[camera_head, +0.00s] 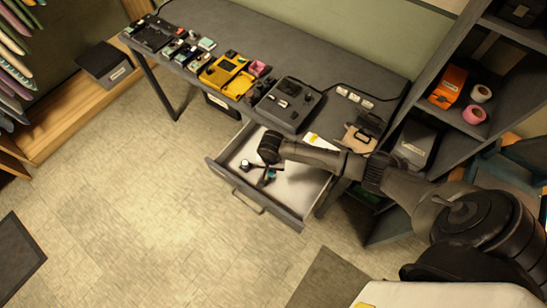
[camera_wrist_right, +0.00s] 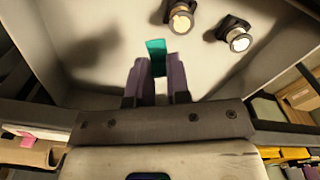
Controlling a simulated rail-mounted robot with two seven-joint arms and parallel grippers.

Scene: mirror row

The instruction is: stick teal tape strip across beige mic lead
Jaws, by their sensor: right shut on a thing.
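The teal tape strip (camera_wrist_right: 156,56) shows in the right wrist view, standing out between the two fingertips of my right gripper (camera_wrist_right: 158,75). The gripper is shut on it. In the head view my right gripper (camera_head: 263,182) is inside or just above the open drawer (camera_head: 304,192), reaching down from the wrist. I cannot tell the strip's exact height over the drawer floor. I cannot make out a beige mic lead in either view. My left gripper is not in view.
Small round-faced parts (camera_wrist_right: 181,19) (camera_wrist_right: 239,40) lie in the drawer near the gripper. The grey table (camera_head: 330,63) above holds a yellow case (camera_head: 224,73), a dark box (camera_head: 289,105) and several small items. A dark shelf (camera_head: 440,50) stands at right.

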